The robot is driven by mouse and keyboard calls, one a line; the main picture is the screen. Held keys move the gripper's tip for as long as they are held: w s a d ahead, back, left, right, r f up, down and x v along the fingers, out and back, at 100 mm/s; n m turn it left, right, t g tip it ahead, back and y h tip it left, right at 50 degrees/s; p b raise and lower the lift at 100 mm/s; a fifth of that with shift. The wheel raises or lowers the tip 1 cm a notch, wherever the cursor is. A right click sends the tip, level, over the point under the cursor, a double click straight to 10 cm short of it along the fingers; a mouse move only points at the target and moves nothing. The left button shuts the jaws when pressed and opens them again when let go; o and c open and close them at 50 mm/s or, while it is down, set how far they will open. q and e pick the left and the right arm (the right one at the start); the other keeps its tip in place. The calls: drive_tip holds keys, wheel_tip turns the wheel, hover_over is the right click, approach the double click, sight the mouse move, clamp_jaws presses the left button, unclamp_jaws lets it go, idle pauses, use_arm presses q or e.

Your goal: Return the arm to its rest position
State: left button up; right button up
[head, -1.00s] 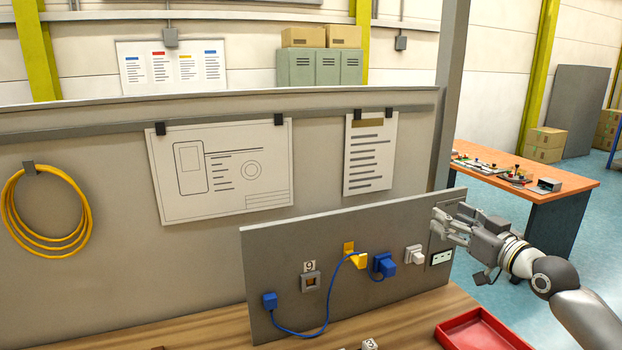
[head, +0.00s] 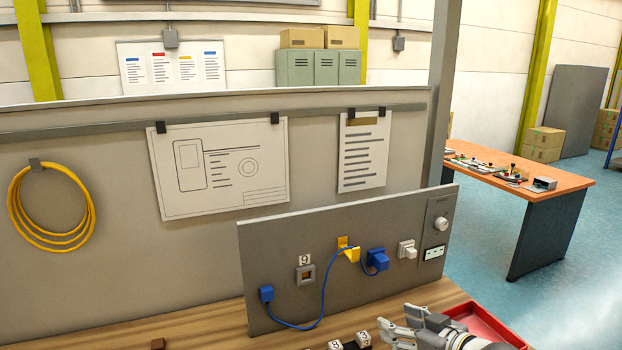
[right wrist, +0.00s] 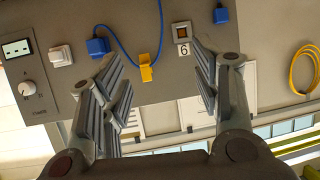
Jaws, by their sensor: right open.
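My right gripper (head: 400,326) is low at the bottom right of the head view, in front of the grey panel (head: 300,240) and beside the red tray (head: 488,322). It is open and holds nothing. In the right wrist view its two spread fingers (right wrist: 160,95) show with the panel beyond, upside down. The panel carries a round knob (head: 441,224), a small display (head: 434,253), a white switch (head: 407,249), a blue plug (head: 378,260), a yellow piece (head: 350,253) and a square socket (head: 305,275). My left gripper is not in view.
Numbered blocks (head: 350,342) lie on the wooden table (head: 215,322) close to my right gripper. An orange bench (head: 520,178) with small parts stands at the right.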

drive_tip(key=s+a+f+m+g+h, duration=0.1)
drive_tip(key=s+a+f+g, duration=0.1)
drive_tip(key=s+f, duration=0.5)
drive_tip(key=s+a+f+g+h, duration=0.1)
drive_tip(key=s+a+f+g, duration=0.1)
drive_tip(key=s+f, duration=0.6)
drive_tip(key=s+d+f+m+g+h, duration=0.1)
drive_tip(key=s+d+m+g+h, duration=0.15)
drive_tip(key=s, duration=0.75)
drive_tip(key=s+d+f+m+g+h, duration=0.1)
drive_tip(key=s+d+g+h, duration=0.15)
drive_tip(key=s, duration=0.75)
wheel_tip(320, 180, down, 39)
drive_tip(key=s+b, duration=0.2)
drive_tip(key=b, duration=1)
drive_tip(key=s+d+f+g+b, duration=0.1)
drive_tip(key=s+f+b, duration=0.3)
drive_tip(key=s+f, duration=0.4)
drive_tip(key=s+d+f+b, duration=0.2)
drive_tip(key=s+f, duration=0.5)
drive_tip(key=f, duration=0.7)
drive_tip(key=shift+s+d+f+n+g+y+b, duration=0.15)
drive_tip(key=shift+s+f+n+g+y+b, duration=0.25)
drive_tip(key=shift+b, duration=0.5)
